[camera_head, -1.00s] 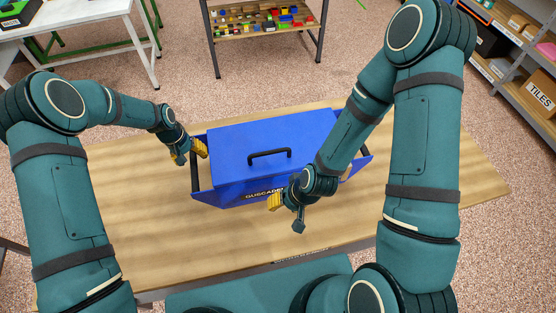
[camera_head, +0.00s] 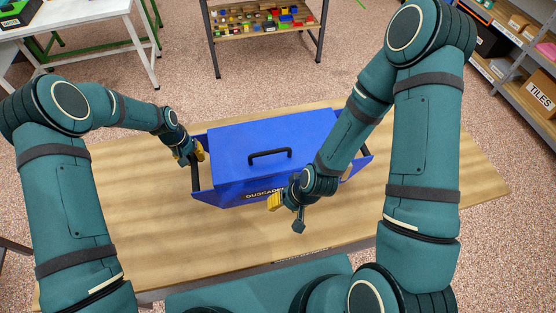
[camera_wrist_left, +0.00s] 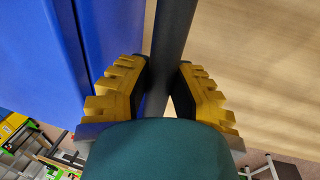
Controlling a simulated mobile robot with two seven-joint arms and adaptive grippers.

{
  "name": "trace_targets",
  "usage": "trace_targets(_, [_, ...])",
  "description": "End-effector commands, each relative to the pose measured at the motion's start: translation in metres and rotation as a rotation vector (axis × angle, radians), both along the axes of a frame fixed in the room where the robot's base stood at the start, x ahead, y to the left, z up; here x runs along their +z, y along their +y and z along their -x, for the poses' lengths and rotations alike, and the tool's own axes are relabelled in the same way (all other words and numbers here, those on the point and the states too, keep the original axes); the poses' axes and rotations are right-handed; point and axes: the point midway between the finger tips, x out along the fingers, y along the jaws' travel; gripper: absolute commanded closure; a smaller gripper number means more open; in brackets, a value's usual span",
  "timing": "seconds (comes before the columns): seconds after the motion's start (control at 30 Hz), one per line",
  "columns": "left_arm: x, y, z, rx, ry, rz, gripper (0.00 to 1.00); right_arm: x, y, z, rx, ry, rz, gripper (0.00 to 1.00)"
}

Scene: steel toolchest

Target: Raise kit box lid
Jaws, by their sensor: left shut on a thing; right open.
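The blue kit box (camera_head: 225,193) stands on the wooden table, its blue lid (camera_head: 235,145) down with a black handle (camera_head: 269,154) on top. A dark bar (camera_head: 195,182) runs along the box's left end. My left gripper (camera_head: 200,152) is at that end. In the left wrist view its yellow fingers (camera_wrist_left: 158,95) are shut on the dark bar (camera_wrist_left: 174,40), beside the blue wall. My right gripper (camera_head: 284,212) is open in front of the box's front face, apart from the lid handle. My right forearm hides part of the box's right side.
The wooden table (camera_head: 130,220) is bare to the left and front of the box. A rack (camera_head: 262,33) with colourful small parts stands behind, a white table (camera_head: 75,20) at the back left, and grey shelves (camera_head: 515,70) at the right.

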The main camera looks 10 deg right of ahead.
Motion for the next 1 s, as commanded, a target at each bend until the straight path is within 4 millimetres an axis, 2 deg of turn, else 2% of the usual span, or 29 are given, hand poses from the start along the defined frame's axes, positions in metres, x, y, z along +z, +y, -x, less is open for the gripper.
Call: trace_targets(1.0, [-0.010, 0.002, 0.001, -0.001, 0.004, -0.005, 1.00, 0.000, 0.000, 0.000, 0.000, 0.000, 0.000, 0.51])
